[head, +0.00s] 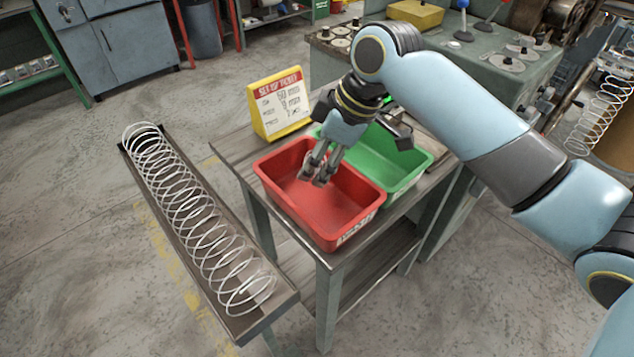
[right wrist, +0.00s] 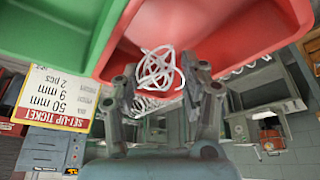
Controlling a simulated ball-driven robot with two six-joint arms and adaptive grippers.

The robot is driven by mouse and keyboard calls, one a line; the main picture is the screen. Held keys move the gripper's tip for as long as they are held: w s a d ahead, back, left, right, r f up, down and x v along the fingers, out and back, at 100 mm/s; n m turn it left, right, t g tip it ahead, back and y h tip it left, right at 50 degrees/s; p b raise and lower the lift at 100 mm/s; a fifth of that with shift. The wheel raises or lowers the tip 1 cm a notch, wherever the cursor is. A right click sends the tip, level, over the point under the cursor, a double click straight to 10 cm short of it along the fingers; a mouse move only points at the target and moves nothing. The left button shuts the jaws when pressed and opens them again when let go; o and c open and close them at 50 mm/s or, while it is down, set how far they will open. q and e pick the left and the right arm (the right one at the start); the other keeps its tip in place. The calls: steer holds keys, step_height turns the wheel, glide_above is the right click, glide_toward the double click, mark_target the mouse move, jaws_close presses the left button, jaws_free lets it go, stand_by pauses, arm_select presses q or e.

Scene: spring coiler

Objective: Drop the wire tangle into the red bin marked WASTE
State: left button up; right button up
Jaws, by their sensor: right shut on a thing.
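The wire tangle (right wrist: 158,68) is a small ball of looped white wire. It shows between the fingers of my right gripper (right wrist: 160,85) in the right wrist view. In the head view my right gripper (head: 318,172) points down over the left part of the red bin (head: 345,212), shut on the tangle, which is mostly hidden by the fingers there. The red bin is open, with no other contents visible, and carries a white label on its front end. I cannot tell exactly how high the tangle is above the bin floor. My left gripper is not in view.
A green bin (head: 408,178) stands right beside the red bin on the small table (head: 232,150). A yellow set-up ticket stand (head: 278,105) is behind. A long tray (head: 160,215) with a wire coil (head: 190,205) lies to the left. A machine bench (head: 455,75) stands behind.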

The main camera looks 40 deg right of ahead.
steer(key=o, duration=1.2)
steer(key=shift+r, duration=0.1)
steer(key=shift+s+d+r, duration=0.1)
steer(key=shift+d+r, duration=0.05)
steer(key=shift+r, duration=0.1)
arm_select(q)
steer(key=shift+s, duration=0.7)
arm_select(e)
steer(key=v, duration=1.1)
steer(key=shift+r, duration=0.2)
